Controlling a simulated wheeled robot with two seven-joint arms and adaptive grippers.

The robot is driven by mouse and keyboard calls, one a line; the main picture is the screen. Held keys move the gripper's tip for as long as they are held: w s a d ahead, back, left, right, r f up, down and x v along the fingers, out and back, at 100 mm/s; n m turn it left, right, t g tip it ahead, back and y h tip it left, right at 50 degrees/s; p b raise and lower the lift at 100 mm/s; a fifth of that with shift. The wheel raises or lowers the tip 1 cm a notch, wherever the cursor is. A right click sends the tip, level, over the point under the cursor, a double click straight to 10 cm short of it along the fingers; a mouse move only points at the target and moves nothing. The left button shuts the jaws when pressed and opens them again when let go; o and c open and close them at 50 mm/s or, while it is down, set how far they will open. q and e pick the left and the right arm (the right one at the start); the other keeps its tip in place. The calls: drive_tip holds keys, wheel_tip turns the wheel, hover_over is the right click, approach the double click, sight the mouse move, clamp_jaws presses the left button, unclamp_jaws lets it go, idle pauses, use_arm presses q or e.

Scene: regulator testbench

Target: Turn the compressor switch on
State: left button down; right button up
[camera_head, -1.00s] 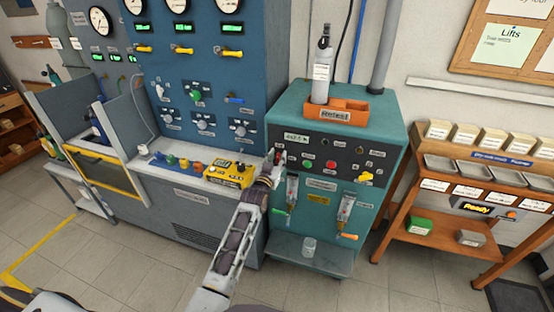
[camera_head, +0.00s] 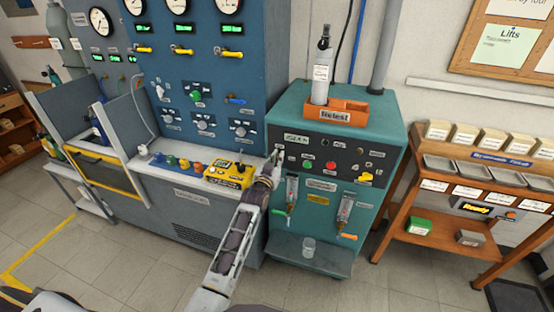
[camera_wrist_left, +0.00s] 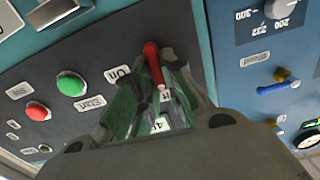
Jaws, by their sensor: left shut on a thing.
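The compressor switch is a red lever (camera_wrist_left: 153,62) on the dark control panel (camera_head: 345,158) of the teal cabinet. In the left wrist view the lever stands between my left gripper's fingers, and its red tip sticks out past them. An "On" label (camera_wrist_left: 117,73) is beside it. My left gripper (camera_wrist_left: 155,88) is shut on the lever. In the head view this gripper (camera_head: 275,162) is at the panel's left edge and hides most of the switch. My right gripper is not in view.
Green button (camera_wrist_left: 70,84) and red button (camera_wrist_left: 38,111) sit on the same panel near the switch. A yellow box (camera_head: 228,174) stands on the grey bench just left of my gripper. A wooden shelf (camera_head: 480,195) is at the right. The floor in front is clear.

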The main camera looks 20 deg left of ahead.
use_arm(q)
drive_tip(key=m, duration=0.5)
drive_tip(key=f+m, duration=0.1)
drive_tip(key=m, duration=0.5)
drive_tip(key=d+m, duration=0.1)
drive_tip(key=m, duration=0.5)
drive_tip(key=shift+d+f+p, duration=0.1)
drive_tip(key=shift+f+p, duration=0.05)
drive_tip(key=shift+p, duration=0.2)
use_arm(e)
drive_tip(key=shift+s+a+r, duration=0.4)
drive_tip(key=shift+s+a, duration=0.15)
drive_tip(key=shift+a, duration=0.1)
use_arm(q)
drive_tip(key=shift+m, duration=0.3)
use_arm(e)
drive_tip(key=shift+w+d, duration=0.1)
